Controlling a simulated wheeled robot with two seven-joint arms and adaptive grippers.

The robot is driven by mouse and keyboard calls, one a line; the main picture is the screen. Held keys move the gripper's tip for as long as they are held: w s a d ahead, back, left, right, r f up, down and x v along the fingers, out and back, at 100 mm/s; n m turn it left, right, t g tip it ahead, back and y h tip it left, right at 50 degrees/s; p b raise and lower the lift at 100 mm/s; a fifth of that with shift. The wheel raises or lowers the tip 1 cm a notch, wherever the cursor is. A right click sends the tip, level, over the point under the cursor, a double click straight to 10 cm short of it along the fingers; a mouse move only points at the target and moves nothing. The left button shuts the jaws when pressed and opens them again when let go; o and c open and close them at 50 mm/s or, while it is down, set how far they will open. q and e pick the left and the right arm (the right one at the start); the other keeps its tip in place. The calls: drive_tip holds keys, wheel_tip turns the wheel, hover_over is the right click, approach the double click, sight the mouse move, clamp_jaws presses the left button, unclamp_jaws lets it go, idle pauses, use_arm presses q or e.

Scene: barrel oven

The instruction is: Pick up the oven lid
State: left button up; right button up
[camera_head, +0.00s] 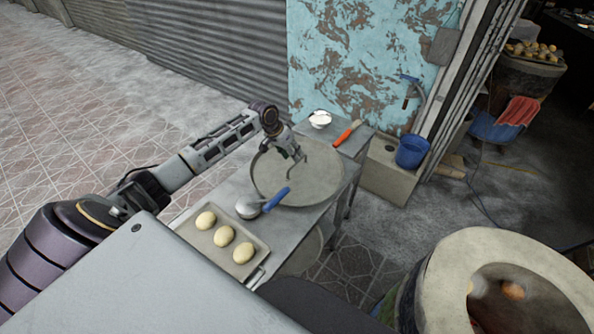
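The oven lid appears to be the large round grey disc (312,184) lying flat on the narrow metal table. My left arm reaches in from the left, and my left gripper (294,156) is over the far part of the disc, pointing down. Its fingers look spread, with nothing held between them. Whether the fingertips touch the disc or a handle on it is not clear. The barrel oven (452,284) stands at the lower right with its round top uncovered and an orange glow inside. My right gripper is not in view.
A tray (259,248) with three dough balls and a blue-handled ladle (250,207) lie at the table's near end. A white bowl (320,120) and red-handled tool (346,135) lie at the far end. A blue bucket (411,152) stands beyond. Floor separates table and oven.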

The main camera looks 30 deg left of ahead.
use_arm(q)
drive_tip(key=shift+f, duration=0.1)
hover_over(297, 166)
drive_tip(key=s, duration=0.3)
drive_tip(key=shift+w+d+f, duration=0.1)
drive_tip(key=shift+d+f, duration=0.05)
drive_tip(key=shift+f, duration=0.65)
drive_tip(key=shift+w+d+f, duration=0.1)
drive_tip(key=shift+d+f, duration=0.05)
drive_tip(key=shift+f, duration=0.65)
drive_tip(key=shift+w+d+f, duration=0.1)
drive_tip(key=shift+d+f, duration=0.05)
drive_tip(key=shift+f, duration=0.65)
clamp_jaws()
drive_tip(key=shift+r, duration=0.1)
